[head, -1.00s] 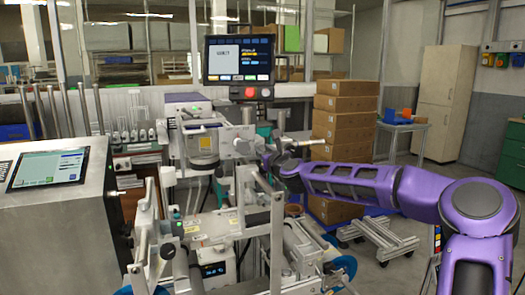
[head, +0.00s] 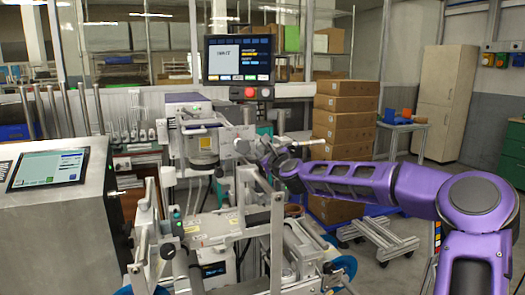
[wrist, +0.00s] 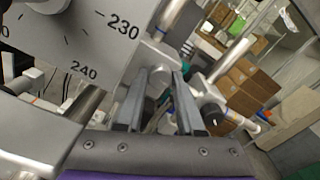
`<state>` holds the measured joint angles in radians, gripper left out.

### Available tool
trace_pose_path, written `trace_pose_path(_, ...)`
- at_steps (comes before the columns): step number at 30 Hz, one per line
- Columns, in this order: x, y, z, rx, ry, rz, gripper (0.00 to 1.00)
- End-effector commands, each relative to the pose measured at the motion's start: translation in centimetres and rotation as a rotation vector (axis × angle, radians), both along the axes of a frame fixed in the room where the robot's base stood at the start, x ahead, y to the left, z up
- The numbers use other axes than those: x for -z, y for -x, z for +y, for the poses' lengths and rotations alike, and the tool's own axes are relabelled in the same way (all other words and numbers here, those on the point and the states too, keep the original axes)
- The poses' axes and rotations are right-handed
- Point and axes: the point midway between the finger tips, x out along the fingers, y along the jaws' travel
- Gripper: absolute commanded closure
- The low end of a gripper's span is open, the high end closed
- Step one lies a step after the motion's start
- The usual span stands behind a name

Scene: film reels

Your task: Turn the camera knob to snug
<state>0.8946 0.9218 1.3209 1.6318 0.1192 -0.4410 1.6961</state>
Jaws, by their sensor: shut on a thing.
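In the wrist view, my gripper (wrist: 160,90) has its two grey fingers on either side of a small round grey knob (wrist: 158,80) and is shut on it. A pale dial plate (wrist: 85,35) marked 230 and 240 fills the upper left, beside the fingers. In the head view, my gripper (head: 268,152) is at the right side of the camera assembly (head: 203,143), which sits above the machine's rollers. The knob is too small and too covered there to make out.
A monitor (head: 239,58) with a red button hangs above the machine. A control panel (head: 50,170) stands at the left. Metal bars and shafts crowd close around my gripper. Stacked cardboard boxes (head: 345,118) stand behind, and open floor lies at the right.

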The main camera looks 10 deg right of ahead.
Motion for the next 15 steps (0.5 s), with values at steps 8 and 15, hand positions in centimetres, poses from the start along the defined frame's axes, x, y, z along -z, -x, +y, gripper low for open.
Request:
trace_pose_path(8, -0.01, 0.02, 0.02, 0.000, 0.259, -0.052, 1.00)
trace_pose_path(15, 0.03, 0.02, 0.08, -0.001, 0.484, -0.096, 1.00)
